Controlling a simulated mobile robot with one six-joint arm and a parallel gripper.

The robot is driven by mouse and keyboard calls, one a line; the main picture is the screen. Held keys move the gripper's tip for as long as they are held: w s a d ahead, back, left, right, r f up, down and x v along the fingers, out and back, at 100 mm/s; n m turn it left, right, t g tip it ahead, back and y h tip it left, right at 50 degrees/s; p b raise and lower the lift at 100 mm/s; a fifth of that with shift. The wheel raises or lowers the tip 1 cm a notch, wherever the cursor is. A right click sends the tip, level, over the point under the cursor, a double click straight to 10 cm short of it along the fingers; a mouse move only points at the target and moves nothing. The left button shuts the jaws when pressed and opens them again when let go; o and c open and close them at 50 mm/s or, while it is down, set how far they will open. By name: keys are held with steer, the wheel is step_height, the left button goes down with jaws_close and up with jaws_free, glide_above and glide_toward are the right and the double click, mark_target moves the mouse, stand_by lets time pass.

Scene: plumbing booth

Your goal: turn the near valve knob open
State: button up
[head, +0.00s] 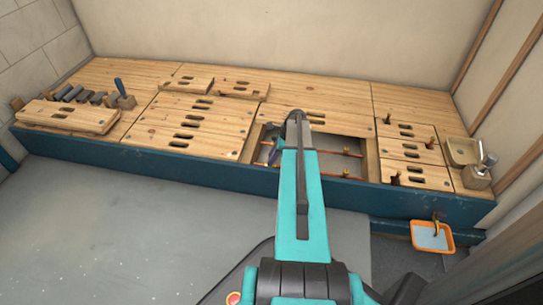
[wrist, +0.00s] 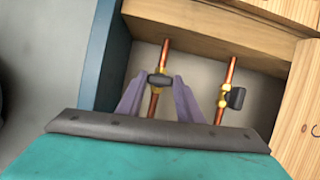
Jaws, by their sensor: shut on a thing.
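The near valve knob (wrist: 160,79) is a dark bar across the left copper pipe (wrist: 165,49), the one nearer the blue front panel. In the wrist view my gripper (wrist: 158,85) has its two purple fingers on either side of this knob and is shut on it. The knob lies crosswise to its pipe. A second valve with a dark knob (wrist: 236,98) and brass fittings sits on the right pipe, clear of my fingers. In the head view my arm hides most of my gripper and the held knob.
The pipes run through an open bay (head: 366,151) in the wooden bench, with wooden edges around it. Slotted panels (head: 192,128) cover the bench beside it. An orange tray (head: 432,237) is at the front right. Several grey pieces (head: 72,94) lie at the far left.

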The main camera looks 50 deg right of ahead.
steer(key=shift+a+r+p, duration=0.1)
steer(key=shift+r+p, duration=0.05)
steer(key=shift+p, duration=0.25)
steer(key=n+g+y+p, duration=0.1)
steer(key=n+p, duration=0.3)
steer(key=p, duration=0.3)
steer(key=n+g+p, duration=0.1)
steer(key=n+p, duration=0.1)
steer(key=n+g+p, duration=0.1)
steer(key=n+p, duration=0.1)
steer(key=p, duration=0.1)
steer(key=shift+w+d+n+y, duration=0.1)
steer(key=shift+d+n+y, duration=0.1)
steer(key=shift+n+y, duration=0.15)
steer(key=n+g+p, duration=0.1)
steer(key=n+p, duration=0.3)
steer(key=shift+w+g, duration=0.1)
steer(key=shift+g, duration=0.2)
steer(key=shift+a+n+g+p, duration=0.1)
steer(key=shift+n+g+p, duration=0.3)
steer(key=shift+n+p, duration=0.75)
steer(key=shift+f+n+g+p, duration=0.25)
steer(key=shift+n+g+p, duration=0.15)
steer(key=shift+n, duration=0.6)
